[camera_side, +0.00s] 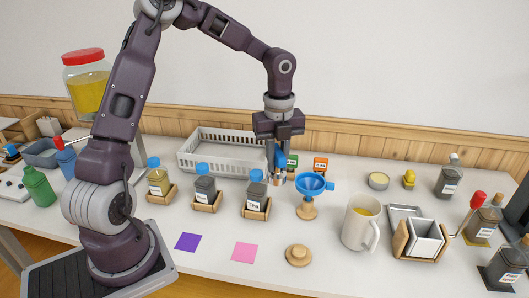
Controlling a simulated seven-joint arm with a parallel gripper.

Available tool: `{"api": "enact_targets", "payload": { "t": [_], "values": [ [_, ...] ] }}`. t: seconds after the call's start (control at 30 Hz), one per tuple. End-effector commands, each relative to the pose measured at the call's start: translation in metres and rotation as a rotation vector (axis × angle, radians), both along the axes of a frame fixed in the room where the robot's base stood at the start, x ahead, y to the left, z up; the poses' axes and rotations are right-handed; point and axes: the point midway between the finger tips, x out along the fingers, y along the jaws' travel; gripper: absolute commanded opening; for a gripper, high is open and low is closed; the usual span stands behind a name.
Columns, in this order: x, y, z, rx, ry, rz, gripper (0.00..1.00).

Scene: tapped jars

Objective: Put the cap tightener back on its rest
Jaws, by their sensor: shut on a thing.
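My gripper (280,143) points down above the middle of the table, behind the blue funnel. It is shut on the cap tightener (277,180), which has a blue upper part and a metallic lower end. The tightener hangs upright; whether its lower end touches anything is hard to tell. A round wooden base with a raised knob (298,256) lies empty at the front and may be the rest. Jars with blue caps stand in wooden holders: a left jar (158,184), a middle jar (205,192) and a right jar labelled Tea (255,200).
The blue funnel (311,183) on its wooden stand is close right of the tightener. A grey basket (205,161) stands behind. A mug (357,228) is at right. A purple square (188,242) and pink square (244,252) lie at the front, with bare table around them.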

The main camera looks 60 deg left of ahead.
Motion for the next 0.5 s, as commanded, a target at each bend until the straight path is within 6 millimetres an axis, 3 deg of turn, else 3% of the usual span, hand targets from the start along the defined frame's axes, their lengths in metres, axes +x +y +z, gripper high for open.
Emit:
{"api": "enact_targets", "payload": {
  "t": [0.1, 0.23, 0.33, 0.5],
  "values": [
    [-0.001, -0.053, -0.024, -0.001, 0.005, -0.18, 0.0],
    [-0.009, -0.099, -0.046, -0.002, 0.005, -0.343, 0.0],
    [-0.014, -0.119, -0.055, -0.002, 0.005, -0.416, 0.0],
    [-0.016, -0.127, -0.062, -0.003, 0.004, -0.446, 0.0]
  ]
}}
